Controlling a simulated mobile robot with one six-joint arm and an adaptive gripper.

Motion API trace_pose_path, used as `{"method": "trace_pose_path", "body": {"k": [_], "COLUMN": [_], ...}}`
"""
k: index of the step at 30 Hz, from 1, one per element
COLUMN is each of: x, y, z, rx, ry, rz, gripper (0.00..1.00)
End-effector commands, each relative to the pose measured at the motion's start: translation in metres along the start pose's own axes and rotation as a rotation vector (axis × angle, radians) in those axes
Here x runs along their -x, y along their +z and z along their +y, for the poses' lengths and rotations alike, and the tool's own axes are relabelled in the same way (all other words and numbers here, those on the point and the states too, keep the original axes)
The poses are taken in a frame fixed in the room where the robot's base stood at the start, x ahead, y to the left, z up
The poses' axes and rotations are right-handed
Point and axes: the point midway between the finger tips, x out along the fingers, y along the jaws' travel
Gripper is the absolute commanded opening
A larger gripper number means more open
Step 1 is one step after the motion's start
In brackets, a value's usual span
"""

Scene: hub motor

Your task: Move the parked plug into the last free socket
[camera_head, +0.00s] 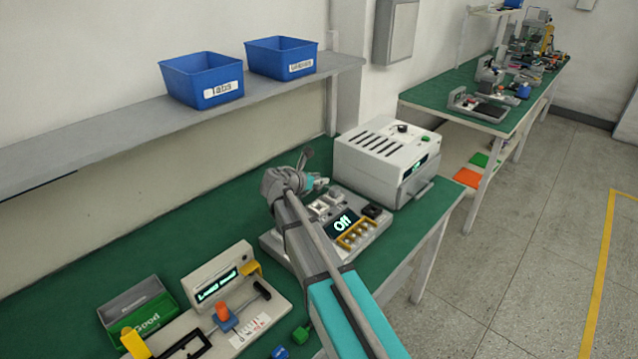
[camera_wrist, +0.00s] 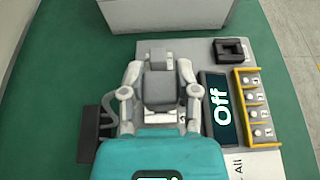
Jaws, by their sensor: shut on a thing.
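My gripper (camera_wrist: 158,72) is shut on a grey block-shaped plug (camera_wrist: 158,88) in the wrist view, with one finger on each side. The plug is over the light grey test unit (camera_wrist: 207,50); I cannot tell whether it is seated or lifted. A black square socket or plug (camera_wrist: 233,50) is at the unit's upper right. The unit's screen (camera_wrist: 221,105) reads "Off". In the head view my gripper (camera_head: 314,183) is above the back left of the unit (camera_head: 282,247), near pale connector blocks (camera_head: 320,207). My arm hides part of the unit.
Several switches in a yellow frame (camera_head: 356,236) are beside the screen. A large white box (camera_head: 380,160) stands close behind the unit. A fixture with a display (camera_head: 218,285) and a green "Good" bin (camera_head: 140,310) are at front left. Blue bins (camera_head: 203,80) stand on the shelf.

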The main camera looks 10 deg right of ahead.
Motion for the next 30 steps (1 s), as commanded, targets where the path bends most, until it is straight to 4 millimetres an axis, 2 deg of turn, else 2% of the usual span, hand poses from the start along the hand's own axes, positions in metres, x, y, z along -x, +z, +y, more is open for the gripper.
{"method": "trace_pose_path", "body": {"k": [3,17,30], "x": [-0.011,-0.011,-0.022], "y": [0.0,-0.001,-0.029], "z": [0.007,0.007,0.007], "rx": [0.0,0.0,0.0], "ry": [0.0,0.001,0.002], "rz": [0.0,-0.001,-0.001], "gripper": [0.0,0.0,0.0]}}
